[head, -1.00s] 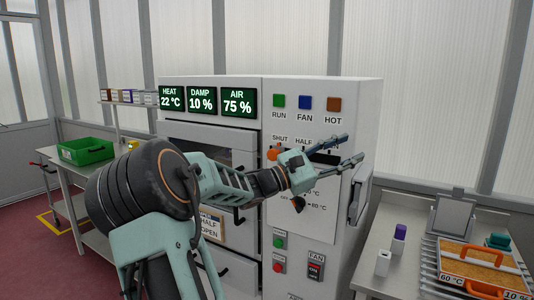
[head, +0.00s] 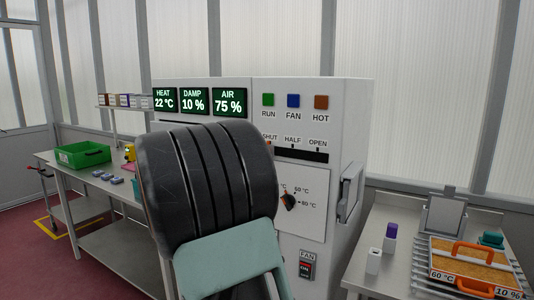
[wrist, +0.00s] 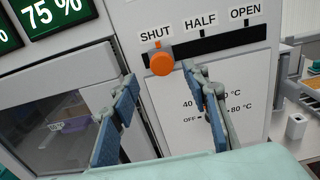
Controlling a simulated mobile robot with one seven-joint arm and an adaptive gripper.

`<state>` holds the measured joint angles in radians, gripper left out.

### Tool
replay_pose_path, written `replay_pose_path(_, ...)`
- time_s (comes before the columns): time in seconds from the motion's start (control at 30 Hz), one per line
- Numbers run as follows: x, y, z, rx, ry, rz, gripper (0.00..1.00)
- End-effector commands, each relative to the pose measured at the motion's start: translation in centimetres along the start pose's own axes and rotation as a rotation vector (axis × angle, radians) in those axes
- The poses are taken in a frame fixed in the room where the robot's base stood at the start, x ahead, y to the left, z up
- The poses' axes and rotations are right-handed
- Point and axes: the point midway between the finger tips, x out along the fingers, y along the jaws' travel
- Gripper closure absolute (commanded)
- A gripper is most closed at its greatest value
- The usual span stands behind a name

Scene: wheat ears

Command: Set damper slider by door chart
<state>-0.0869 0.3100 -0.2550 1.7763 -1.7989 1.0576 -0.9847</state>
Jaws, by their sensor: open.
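The damper slider's orange knob (wrist: 161,63) sits under the SHUT label at the left end of the dark slot (wrist: 215,42). HALF and OPEN labels stand further right along it. My gripper (wrist: 160,78) is open, with its blue-padded fingers pointing at the panel. The knob shows between and just beyond the fingertips; I cannot tell the remaining depth, and no grip on it shows. In the head view the slot (head: 302,155) is partly visible, while my arm hides the knob and gripper. The door chart is hidden in the present views.
The cabinet (head: 345,120) carries displays reading 22 °C, 10 % and 75 % (head: 231,102). A temperature dial (head: 289,202) and FAN switch (head: 306,267) are below the slot. A bench (head: 375,225) with a tray stands right. A green crate (head: 83,154) lies on the left bench.

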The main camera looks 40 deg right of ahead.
Motion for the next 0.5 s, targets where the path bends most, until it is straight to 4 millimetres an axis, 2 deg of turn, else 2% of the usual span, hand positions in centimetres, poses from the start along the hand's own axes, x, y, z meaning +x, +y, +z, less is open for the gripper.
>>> replay_pose_path(0.1,2.6,-0.2,0.1,0.000,-0.001,-0.007,0.57)
replay_pose_path(0.3,6.1,-0.2,0.1,0.001,-0.001,-0.006,0.57)
replay_pose_path(0.5,7.9,-0.2,0.0,0.001,0.000,-0.004,0.57)
